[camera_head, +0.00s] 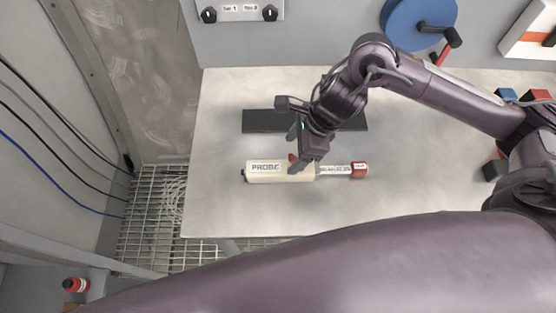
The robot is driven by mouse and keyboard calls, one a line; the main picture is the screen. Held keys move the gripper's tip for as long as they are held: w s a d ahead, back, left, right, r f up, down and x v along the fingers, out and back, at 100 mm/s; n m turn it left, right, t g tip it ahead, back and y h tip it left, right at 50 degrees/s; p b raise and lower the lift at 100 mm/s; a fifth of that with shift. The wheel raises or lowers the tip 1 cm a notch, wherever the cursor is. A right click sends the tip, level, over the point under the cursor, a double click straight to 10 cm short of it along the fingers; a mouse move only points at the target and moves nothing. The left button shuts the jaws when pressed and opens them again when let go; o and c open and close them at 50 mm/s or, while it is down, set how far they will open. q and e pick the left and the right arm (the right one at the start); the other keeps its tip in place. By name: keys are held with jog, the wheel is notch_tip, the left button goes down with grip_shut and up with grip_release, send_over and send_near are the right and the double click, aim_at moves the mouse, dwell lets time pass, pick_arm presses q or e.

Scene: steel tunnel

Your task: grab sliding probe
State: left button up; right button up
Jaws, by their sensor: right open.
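The sliding probe (264,172) lies flat on the light grey table (225,120). It has a cream body labelled PROBE on the left and a thinner labelled rod with a red end (359,170) on the right. My right gripper (299,163) comes down over the probe near the right part of its cream body. Its fingers are open, and part of the probe is hidden by them. I cannot tell whether they touch it. My left gripper is not in view.
A dark flat pad (262,121) lies behind the probe. A blue handwheel (408,22) and a knob panel (240,11) are on the back wall. Red and blue blocks (506,95) sit at the right. Floor grating (150,215) lies left of the table.

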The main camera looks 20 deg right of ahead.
aim_at(281, 167)
jog(key=shift+a+f, duration=0.2)
jog(key=shift+f, duration=0.1)
jog(key=p+x, duration=0.3)
jog(key=x, duration=0.3)
jog(key=shift+s+a+f, duration=0.1)
jog(key=shift+s, duration=0.05)
jog(key=shift+f, duration=0.2)
jog(key=c, duration=1.3)
